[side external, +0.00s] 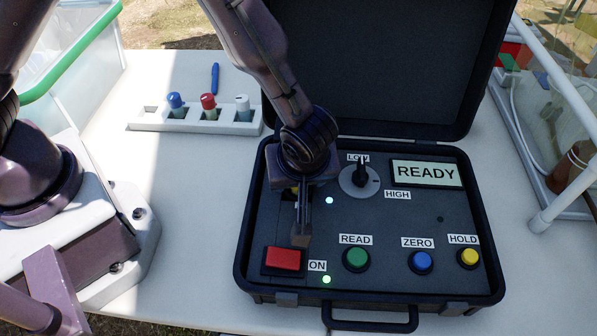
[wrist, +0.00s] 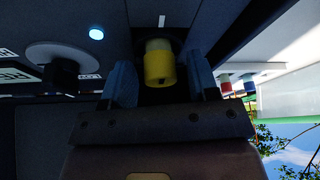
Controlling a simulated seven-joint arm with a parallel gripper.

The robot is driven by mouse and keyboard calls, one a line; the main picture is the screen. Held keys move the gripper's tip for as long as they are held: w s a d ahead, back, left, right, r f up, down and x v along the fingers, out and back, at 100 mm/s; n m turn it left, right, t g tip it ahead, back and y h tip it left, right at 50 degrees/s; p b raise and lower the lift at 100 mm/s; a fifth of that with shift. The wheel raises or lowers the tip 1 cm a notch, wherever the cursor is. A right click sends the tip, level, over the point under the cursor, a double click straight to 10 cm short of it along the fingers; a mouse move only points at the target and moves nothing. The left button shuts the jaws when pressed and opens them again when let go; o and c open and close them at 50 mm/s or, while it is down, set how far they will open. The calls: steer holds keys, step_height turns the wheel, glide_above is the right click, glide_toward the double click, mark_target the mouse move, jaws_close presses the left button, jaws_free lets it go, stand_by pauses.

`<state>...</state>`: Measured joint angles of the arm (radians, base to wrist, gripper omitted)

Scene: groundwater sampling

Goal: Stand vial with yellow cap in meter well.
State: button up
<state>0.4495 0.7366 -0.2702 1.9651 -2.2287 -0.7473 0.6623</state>
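The yellow-capped vial (wrist: 159,66) is between the two fingers of my gripper (wrist: 161,84) in the wrist view, with a visible gap on each side. Its pale body runs into a dark round opening, which looks like the meter well (wrist: 176,44); how deep it sits is hard to tell. In the side view only a bit of yellow cap (side external: 294,189) shows beside my gripper (side external: 302,238), which hides the rest of the vial and the well. My gripper is open and low over the left part of the meter panel (side external: 400,218).
The meter case has a raised lid (side external: 390,70), a dial (side external: 360,179), a red switch (side external: 284,259) and coloured buttons, including a green one (side external: 356,258). A white rack (side external: 150,124) holds blue-, red- and white-capped vials. A clear-walled bin (side external: 560,110) stands right.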

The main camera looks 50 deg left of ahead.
steer(key=v, duration=1.2)
steer(key=shift+r, duration=0.2)
steer(key=w+a+r+m+t+h, duration=0.2)
steer(key=w+r+t+h, duration=0.1)
steer(key=w+r+t, duration=0.3)
steer(key=w+a+r+m+t+h, duration=0.2)
steer(key=w+r+t, duration=0.15)
steer(key=r, duration=0.55)
step_height(320, 180, up, 5)
steer(key=s+a+m+h, duration=0.1)
steer(key=s+m+h, duration=0.1)
steer(key=m+h, duration=0.15)
steer(key=s+a+f+m+g+y, duration=0.2)
steer(key=s+a+g, duration=0.1)
steer(key=s+a, duration=0.5)
steer(key=s+a+f+m+g+y, duration=0.2)
steer(key=s+a+f+g, duration=0.1)
steer(key=s+a, duration=0.5)
steer(key=shift+s+a+y, duration=0.35)
steer(key=shift+s+a, duration=0.05)
steer(key=shift+s, duration=0.75)
steer(key=shift+r+m, duration=0.1)
steer(key=shift+m, duration=0.15)
